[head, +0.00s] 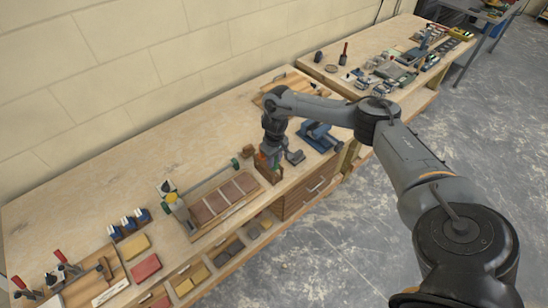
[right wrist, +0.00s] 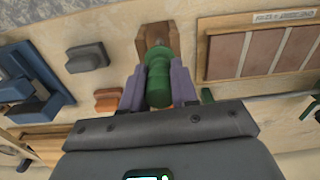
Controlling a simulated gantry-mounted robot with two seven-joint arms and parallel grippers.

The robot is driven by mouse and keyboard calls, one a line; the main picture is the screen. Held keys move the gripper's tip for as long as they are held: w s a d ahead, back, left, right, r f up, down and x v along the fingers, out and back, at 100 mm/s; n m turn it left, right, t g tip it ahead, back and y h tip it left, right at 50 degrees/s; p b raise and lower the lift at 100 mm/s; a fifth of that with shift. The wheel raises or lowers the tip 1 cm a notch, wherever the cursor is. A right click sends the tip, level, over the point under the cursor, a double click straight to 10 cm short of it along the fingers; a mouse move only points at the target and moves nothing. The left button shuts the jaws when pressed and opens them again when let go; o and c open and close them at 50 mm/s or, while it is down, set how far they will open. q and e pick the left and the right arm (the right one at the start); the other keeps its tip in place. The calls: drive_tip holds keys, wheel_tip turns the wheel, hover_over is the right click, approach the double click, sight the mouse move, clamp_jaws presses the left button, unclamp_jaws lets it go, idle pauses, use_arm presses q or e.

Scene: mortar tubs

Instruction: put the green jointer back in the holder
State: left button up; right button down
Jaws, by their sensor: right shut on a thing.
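The green jointer (right wrist: 157,78) shows in the right wrist view as a green handle between the two fingers of my right gripper (right wrist: 159,88), which is shut on it. The brown wooden holder (right wrist: 153,36) lies just beyond the jointer's far end, in line with it. I cannot tell whether the jointer's tip is inside the holder. In the head view the holder (head: 268,173) stands near the bench's front edge, directly under my right gripper (head: 271,155). The gripper hides most of the jointer there. My left gripper is not in view.
Left of the holder is a framed tray of brown tiles (head: 222,199) with a green-ended bar beside it. A blue vise-like tool (head: 320,136) and a grey block (head: 295,157) stand to its right. A small brown block (head: 247,151) lies behind. The back-left bench top is clear.

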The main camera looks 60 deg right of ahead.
drive_tip(key=c, duration=1)
unclamp_jaws()
drive_tip(key=o, duration=0.7)
drive_tip(key=shift+f, duration=0.1)
wheel_tip(320, 180, up, 6)
drive_tip(key=p, duration=0.6)
drive_tip(key=shift+f+p, duration=0.1)
drive_tip(key=shift+p, duration=0.2)
drive_tip(key=shift+r+p, duration=1.15)
drive_tip(key=shift+p, duration=0.2)
